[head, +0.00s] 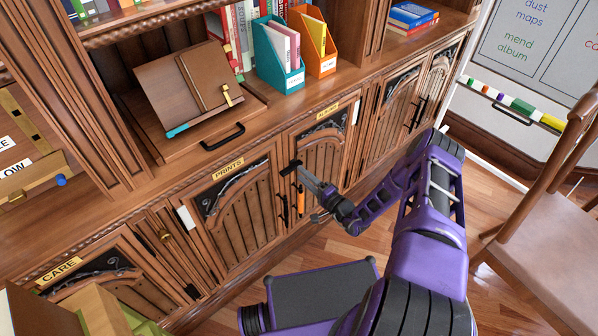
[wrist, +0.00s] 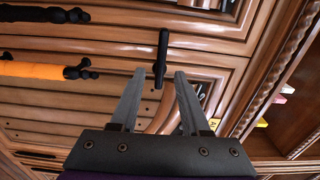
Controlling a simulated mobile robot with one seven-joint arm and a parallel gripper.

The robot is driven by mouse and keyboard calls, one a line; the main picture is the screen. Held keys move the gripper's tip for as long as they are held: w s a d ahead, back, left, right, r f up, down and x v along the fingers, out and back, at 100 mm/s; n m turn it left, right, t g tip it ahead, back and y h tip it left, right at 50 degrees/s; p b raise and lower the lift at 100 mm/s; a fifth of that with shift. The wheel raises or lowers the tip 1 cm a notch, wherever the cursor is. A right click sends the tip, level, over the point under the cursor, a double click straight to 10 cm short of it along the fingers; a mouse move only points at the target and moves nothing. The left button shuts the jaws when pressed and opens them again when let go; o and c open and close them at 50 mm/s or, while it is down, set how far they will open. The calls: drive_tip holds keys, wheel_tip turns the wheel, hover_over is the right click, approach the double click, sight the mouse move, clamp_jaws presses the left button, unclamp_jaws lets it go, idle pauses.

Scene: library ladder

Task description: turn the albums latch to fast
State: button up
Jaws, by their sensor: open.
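The black latch bar (head: 291,167) is on the cabinet door frame to the right of the prints door, beside a door under a small yellow label (head: 326,109) too small to read surely. In the wrist view the latch bar (wrist: 162,58) runs nearly up and down the picture. My gripper (head: 308,174) is open in front of the latch. In the wrist view my gripper's fingertips (wrist: 160,74) lie either side of the bar's lower end. Whether they touch it I cannot tell. The bar's mount is partly hidden from the head view by my gripper.
An orange door handle (head: 300,201) and a black handle (head: 283,212) hang below the latch; the orange handle (wrist: 35,68) is left in the wrist view. The prints door (head: 238,205) is shut. A counter with album stand and file boxes (head: 278,53) is above. A chair (head: 545,215) stands right.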

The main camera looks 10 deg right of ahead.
drive_tip(key=v, duration=1.4)
drive_tip(key=shift+s, duration=0.15)
